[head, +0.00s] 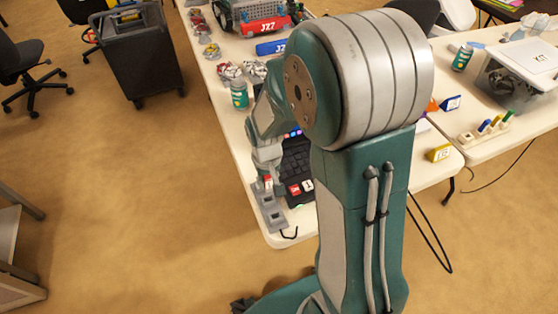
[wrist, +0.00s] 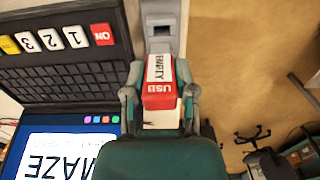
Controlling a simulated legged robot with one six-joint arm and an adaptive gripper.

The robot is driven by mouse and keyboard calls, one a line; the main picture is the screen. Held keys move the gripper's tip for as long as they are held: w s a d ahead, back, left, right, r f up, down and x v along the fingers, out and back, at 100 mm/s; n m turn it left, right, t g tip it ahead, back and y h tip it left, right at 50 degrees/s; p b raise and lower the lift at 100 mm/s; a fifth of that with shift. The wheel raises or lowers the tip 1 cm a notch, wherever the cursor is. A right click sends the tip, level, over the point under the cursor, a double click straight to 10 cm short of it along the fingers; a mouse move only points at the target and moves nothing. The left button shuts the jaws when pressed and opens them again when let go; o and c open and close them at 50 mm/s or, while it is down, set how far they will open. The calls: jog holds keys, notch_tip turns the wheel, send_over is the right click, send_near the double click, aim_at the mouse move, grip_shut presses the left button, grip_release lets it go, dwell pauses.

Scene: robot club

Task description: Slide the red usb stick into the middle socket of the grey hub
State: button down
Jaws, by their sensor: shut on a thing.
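The red usb stick (wrist: 158,101), with white "EMPTY" and "USB" lettering panels, is between the two fingers of my gripper (wrist: 159,104), which is shut on it. It shows as a small red patch in the head view (head: 267,181), under my gripper (head: 267,172). The grey hub (head: 272,217) lies along the table's left edge near its front corner. In the wrist view the hub (wrist: 160,14) runs up from behind the stick, with one dark empty socket in sight. The stick hides the hub below that, and I cannot tell whether its plug is in a socket.
A black laptop-like device (wrist: 62,75) with numbered keys lies close to the left of my gripper in the wrist view. A green can (head: 239,94) and crumpled foil pieces stand farther back. The floor left of the table is clear near the hub.

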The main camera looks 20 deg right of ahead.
aim_at(266, 188)
jog(key=shift+w, duration=0.3)
jog(key=shift+w+f, duration=0.1)
jog(key=shift+a+f, duration=0.5)
jog(key=shift+f, duration=0.75)
jog(key=shift+d+f, duration=0.65)
jog(key=shift+a, duration=0.45)
jog(key=shift+s+d, duration=0.2)
jog(key=shift+d, duration=0.2)
jog(key=shift+a+f, duration=0.1)
jog(key=shift+a, duration=0.3)
